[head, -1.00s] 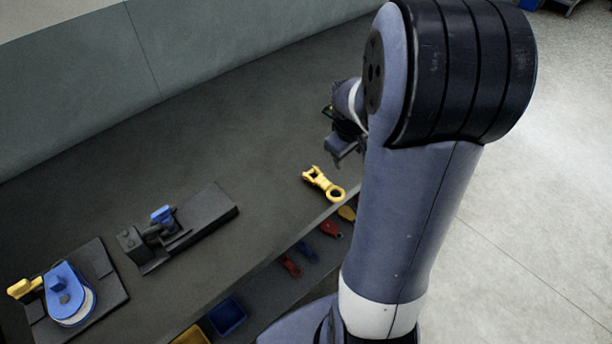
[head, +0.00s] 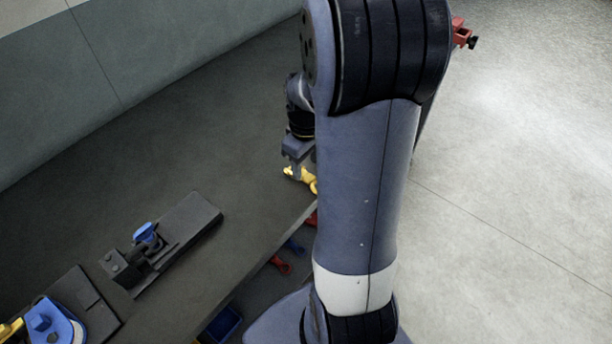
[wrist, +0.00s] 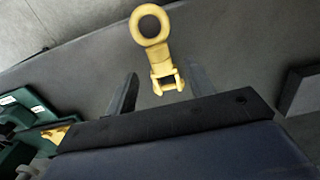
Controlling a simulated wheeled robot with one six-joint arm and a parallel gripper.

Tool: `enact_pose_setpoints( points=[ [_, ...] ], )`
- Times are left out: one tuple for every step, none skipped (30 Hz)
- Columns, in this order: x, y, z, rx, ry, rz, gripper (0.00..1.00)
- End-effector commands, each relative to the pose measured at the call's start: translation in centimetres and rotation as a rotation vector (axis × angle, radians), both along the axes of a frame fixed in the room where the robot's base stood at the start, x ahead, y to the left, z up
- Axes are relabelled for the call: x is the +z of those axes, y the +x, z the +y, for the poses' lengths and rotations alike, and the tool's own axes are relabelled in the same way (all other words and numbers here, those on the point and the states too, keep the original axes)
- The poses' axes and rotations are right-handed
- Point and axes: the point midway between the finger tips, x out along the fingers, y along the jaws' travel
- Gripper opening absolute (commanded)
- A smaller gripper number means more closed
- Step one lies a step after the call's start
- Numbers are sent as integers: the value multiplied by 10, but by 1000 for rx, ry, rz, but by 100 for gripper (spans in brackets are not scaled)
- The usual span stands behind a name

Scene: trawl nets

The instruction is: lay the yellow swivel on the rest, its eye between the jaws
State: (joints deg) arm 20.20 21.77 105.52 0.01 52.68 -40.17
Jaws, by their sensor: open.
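The yellow swivel (head: 299,177) lies on the dark bench near its front edge, partly hidden by my arm in the head view. In the wrist view the swivel (wrist: 163,68) shows its round eye at the far end and its forked end nearer my gripper. My gripper (head: 297,165) is low over the swivel. Its fingers (wrist: 161,80) are apart, one on each side of the forked end; I cannot tell whether they touch it. The rest, a dark slab (head: 192,222), lies farther left on the bench, with a blue-handled clamp (head: 146,236) at its left part; its jaw gap is unclear.
A blue pulley block (head: 55,325) sits on a dark plate at the lower left. Below the bench edge are a blue bin (head: 222,325) and small red and blue parts. Green boxes (wrist: 20,118) show in the wrist view. Bench between swivel and slab is clear.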

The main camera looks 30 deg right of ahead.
Motion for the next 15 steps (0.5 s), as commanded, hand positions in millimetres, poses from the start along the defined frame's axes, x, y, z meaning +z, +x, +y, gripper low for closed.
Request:
enact_pose_setpoints(
  points=[
    [-8, -2, 0, 0, 2, 6, 51],
    [-12, -2, 0, 0, 2, 6, 51],
    [-18, -3, 1, 0, 2, 6, 51],
    [-23, -2, 0, 0, 1, 5, 51],
    [-27, -2, 0, 0, 2, 6, 51],
    [-30, -2, 0, 0, 1, 5, 51],
    [-33, -2, 0, 0, 1, 4, 51],
    [-35, -2, 0, 0, 1, 4, 51],
    [-36, -2, 0, 0, 1, 3, 51],
    [-37, -1, 0, 0, 0, 2, 51],
    [-38, -1, 0, 0, 1, 1, 51],
    [-38, -1, 0, 0, 0, 1, 51],
    [-38, -1, 0, 0, 0, 0, 51],
    [-38, -1, 0, 0, 0, 0, 51],
    [-38, -1, 0, 0, 0, 0, 51]
  ],
)
